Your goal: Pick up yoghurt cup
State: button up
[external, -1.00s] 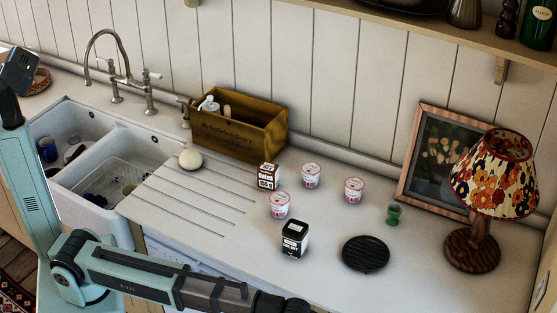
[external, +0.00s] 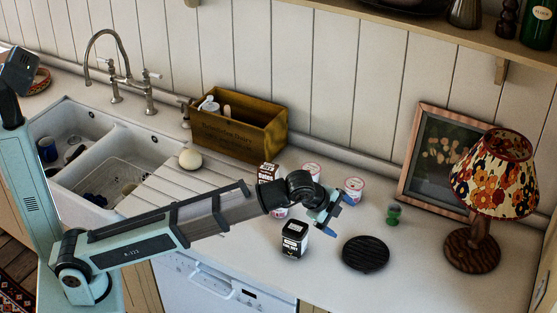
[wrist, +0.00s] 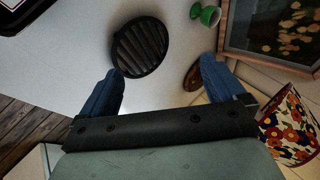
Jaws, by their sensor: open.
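In the external view, three white yoghurt cups with pink-red rims stand on the counter. The right-hand yoghurt cup (external: 354,187) is mostly clear to see, just right of my gripper. The back yoghurt cup (external: 311,170) shows its lid above my wrist. The front-left yoghurt cup (external: 281,212) is mostly hidden behind my arm. My gripper (external: 342,215) is open and empty above the counter, with blue fingers. In the wrist view my gripper (wrist: 160,90) has its fingers spread wide, with no cup between them.
A black-and-white tin (external: 294,240) and a dates box (external: 268,172) stand close to my arm. A round black trivet (external: 366,254), a green egg cup (external: 393,215), a lamp (external: 472,250) and a picture frame (external: 402,186) are to the right. The front right counter is clear.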

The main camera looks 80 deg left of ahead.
jog(key=s+a+m+g+h, duration=0.1)
jog(key=s+a+m+g, duration=0.4)
jog(key=a, duration=0.6)
jog(key=s+a+m+g, duration=0.1)
jog(key=s+a+g, duration=0.2)
jog(key=s+a, duration=0.6)
jog(key=w+f, duration=0.1)
jog(key=f, duration=0.1)
jog(key=a+f, duration=0.1)
jog(key=f, duration=0.1)
jog(key=w+f, duration=0.1)
jog(key=f, duration=0.1)
jog(key=shift+w+a+f, duration=0.25)
jog(key=shift+w+a, duration=0.05)
jog(key=shift+a, duration=0.05)
jog(key=shift+w+a+f, duration=0.1)
jog(key=shift+w+f, duration=0.05)
jog(key=shift+f, duration=1.3)
jog(key=shift+w+a+f, duration=0.1)
jog(key=shift+w+f, duration=0.05)
jog(key=shift+f, duration=1.3)
jog(key=c, duration=1.1)
jog(key=shift+r, duration=0.15)
